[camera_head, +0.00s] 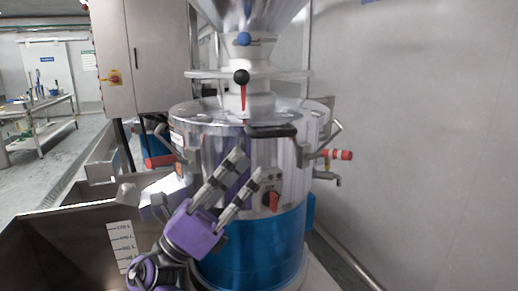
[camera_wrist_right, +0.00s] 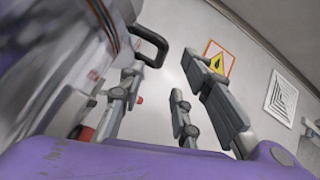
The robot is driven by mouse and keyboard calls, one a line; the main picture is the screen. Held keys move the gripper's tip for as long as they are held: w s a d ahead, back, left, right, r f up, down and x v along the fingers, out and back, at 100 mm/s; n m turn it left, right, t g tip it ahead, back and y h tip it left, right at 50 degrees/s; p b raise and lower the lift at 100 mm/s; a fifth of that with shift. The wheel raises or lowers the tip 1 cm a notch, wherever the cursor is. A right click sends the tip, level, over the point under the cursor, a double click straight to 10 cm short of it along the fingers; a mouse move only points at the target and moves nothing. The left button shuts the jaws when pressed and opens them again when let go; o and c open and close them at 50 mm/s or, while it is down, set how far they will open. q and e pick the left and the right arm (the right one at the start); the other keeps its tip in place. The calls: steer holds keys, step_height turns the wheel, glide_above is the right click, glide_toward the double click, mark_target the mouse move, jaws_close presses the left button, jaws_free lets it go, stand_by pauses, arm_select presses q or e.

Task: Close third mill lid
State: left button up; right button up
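The mill (camera_head: 225,155) stands in the middle of the head view, with a shiny steel upper drum and a blue lower band. Its round metal lid (camera_head: 200,112) appears to lie flat on the drum. A black handle (camera_head: 270,131) sticks out at the lid's front edge and shows in the right wrist view (camera_wrist_right: 152,46). My purple right gripper (camera_head: 246,164) is in front of the drum, below and left of the handle. Its fingers are spread, with nothing seen between them, also in the right wrist view (camera_wrist_right: 160,68). My left gripper is not in view.
A steel hopper (camera_head: 250,14) and a black-knobbed red lever (camera_head: 242,78) stand above the lid. Red-handled clamps stick out at the right (camera_head: 337,154) and left (camera_head: 160,161). A steel bin (camera_head: 50,240) is at lower left. A bare wall (camera_head: 430,130) is at right.

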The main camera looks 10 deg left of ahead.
steer(key=shift+v, duration=1.45)
